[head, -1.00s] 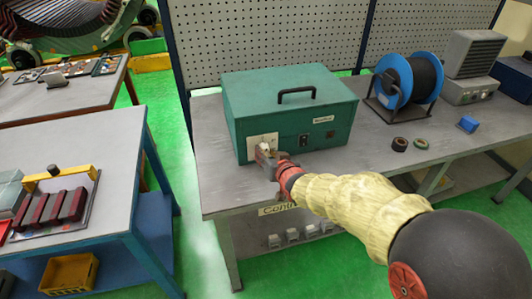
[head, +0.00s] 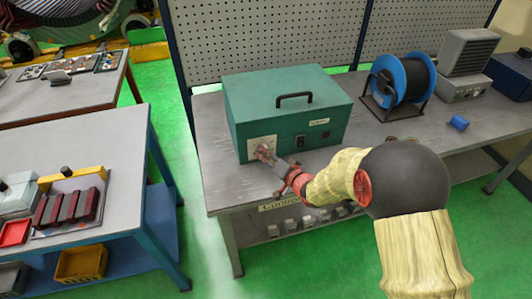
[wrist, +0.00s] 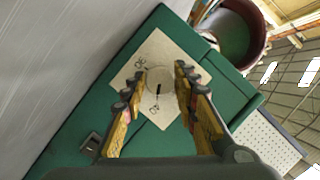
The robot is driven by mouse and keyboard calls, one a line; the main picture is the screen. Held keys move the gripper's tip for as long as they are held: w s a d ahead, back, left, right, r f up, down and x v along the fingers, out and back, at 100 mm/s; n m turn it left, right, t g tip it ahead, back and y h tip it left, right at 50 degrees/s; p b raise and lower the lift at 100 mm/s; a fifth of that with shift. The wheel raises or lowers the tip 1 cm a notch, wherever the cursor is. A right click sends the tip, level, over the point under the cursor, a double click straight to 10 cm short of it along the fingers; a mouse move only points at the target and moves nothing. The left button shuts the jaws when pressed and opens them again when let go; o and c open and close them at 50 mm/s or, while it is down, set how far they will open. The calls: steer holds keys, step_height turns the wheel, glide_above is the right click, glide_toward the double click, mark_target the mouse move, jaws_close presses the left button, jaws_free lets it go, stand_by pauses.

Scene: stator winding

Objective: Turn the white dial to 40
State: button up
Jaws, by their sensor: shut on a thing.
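The teal box (head: 290,108) stands on the grey bench with a pale square dial plate (head: 252,149) on its front at the left. In the wrist view, the white dial (wrist: 159,80) sits in the middle of the pale plate (wrist: 138,63) and carries a dark pointer mark. Some numbers show on the plate, but they are too small to read surely. My gripper (wrist: 155,82) has its two fingers on either side of the dial, shut on it. In the head view, my gripper (head: 264,153) is at the plate and hides the dial.
A black switch (head: 300,141) is on the box front, right of the plate. A blue cable reel (head: 402,80) and a small blue block (head: 459,122) stand to the right on the bench. A table (head: 105,135) with red parts stands at left.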

stand_by(0.4)
steer(key=o, duration=1.2)
steer(key=shift+c, duration=0.2)
steer(key=v, duration=1.2)
